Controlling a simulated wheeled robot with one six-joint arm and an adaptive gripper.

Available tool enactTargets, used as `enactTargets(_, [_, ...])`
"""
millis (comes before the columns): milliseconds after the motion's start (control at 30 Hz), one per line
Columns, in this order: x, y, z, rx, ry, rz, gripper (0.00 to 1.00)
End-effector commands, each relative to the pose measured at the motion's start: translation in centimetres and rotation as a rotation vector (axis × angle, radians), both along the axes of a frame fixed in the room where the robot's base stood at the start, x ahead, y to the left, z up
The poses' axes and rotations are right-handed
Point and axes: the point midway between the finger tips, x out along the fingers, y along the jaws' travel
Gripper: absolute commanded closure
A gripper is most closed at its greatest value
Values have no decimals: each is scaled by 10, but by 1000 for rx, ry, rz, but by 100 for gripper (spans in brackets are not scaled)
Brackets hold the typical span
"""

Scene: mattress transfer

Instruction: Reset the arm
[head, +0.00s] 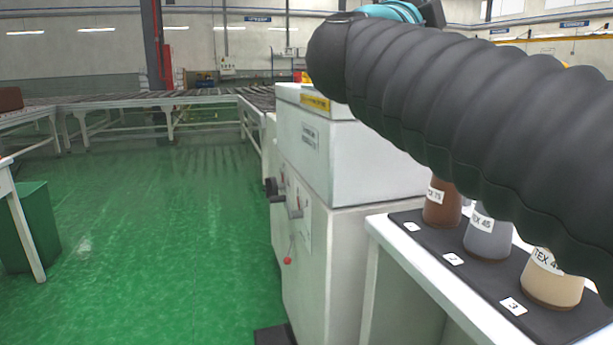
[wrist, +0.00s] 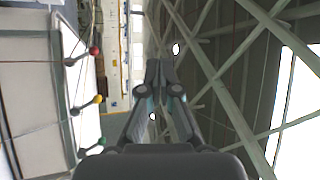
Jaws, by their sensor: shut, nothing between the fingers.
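My gripper (wrist: 158,75) shows in the wrist view, its two fingers together and nothing between them. The wrist view looks sideways, with roof beams on the right and a pale machine front on the left. In the head view my arm, in a black ribbed sleeve, crosses the upper right, and my gripper is out of sight there.
A white machine (head: 345,170) with levers stands at the centre. To its right, a white table holds a black mat (head: 408,222) with brown (head: 441,205), grey (head: 487,236) and cream (head: 550,282) containers. A green bin (head: 32,225) is at left. The green floor (head: 160,230) is clear.

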Motion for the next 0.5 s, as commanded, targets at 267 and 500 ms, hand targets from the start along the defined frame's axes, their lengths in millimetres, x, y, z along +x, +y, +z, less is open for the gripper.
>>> enactTargets(267, [39,104,-37,-360,98,435,100])
enactTargets(500, [33,167,-140,-641,357,768,100])
